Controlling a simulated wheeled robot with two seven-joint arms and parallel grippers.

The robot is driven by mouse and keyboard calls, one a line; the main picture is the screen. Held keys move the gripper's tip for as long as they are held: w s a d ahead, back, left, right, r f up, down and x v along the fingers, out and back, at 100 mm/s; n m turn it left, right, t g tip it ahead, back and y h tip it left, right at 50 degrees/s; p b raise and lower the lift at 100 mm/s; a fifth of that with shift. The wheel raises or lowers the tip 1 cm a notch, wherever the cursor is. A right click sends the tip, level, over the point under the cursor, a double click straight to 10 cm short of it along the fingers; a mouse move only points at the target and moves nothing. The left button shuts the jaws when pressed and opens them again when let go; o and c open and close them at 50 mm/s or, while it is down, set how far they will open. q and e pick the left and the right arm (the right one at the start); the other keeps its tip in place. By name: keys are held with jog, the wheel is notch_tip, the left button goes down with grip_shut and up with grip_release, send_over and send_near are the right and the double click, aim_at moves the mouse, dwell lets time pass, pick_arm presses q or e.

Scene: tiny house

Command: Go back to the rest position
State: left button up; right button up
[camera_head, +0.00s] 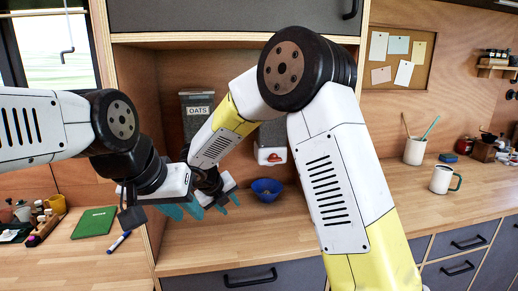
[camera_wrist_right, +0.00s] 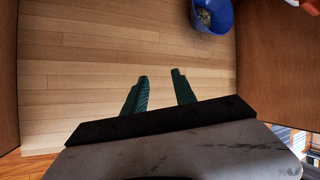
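My left gripper (camera_head: 184,211) comes in from the left and hangs in front of the cubby. Its teal fingers are apart with nothing visible between them. My right gripper (camera_head: 228,204) is just right of it in the head view, close to the left one, above the cubby floor. In the right wrist view my right gripper (camera_wrist_right: 160,91) has its two teal fingers apart, with only bare wood behind them. My right arm crosses the middle of the head view and hides part of the cubby.
A blue bowl (camera_head: 266,190) stands in the cubby; the right wrist view shows grainy contents in this bowl (camera_wrist_right: 212,14). An OATS container (camera_head: 197,112) stands behind. A green book (camera_head: 94,222) and marker (camera_head: 119,242) lie left. A mug (camera_head: 443,179) stands right. Cubby walls flank my right gripper.

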jog(key=s+d+r+m+g, duration=0.1)
jog(key=s+d+r+m, duration=0.25)
jog(key=d+m, duration=0.3)
jog(key=s+d+r+m+y, duration=0.1)
jog(key=s+d+r+m, duration=0.2)
jog(key=d+r+m, duration=0.3)
jog(key=s+d+r+m+g, duration=0.1)
jog(key=s+d+r+m, duration=0.25)
jog(key=d+m, duration=0.35)
jog(key=s+d+r+m+t+y, duration=0.1)
jog(key=s+d+m+y, duration=0.1)
jog(key=s+m, duration=0.5)
jog(key=s+d+r+m+y, duration=0.1)
jog(key=s+d+m+y, duration=0.1)
jog(key=s+m, duration=0.6)
jog(key=m, duration=0.6)
jog(key=shift+d+r+t, duration=0.2)
jog(key=shift+r+t, duration=0.15)
jog(key=shift+t, duration=0.05)
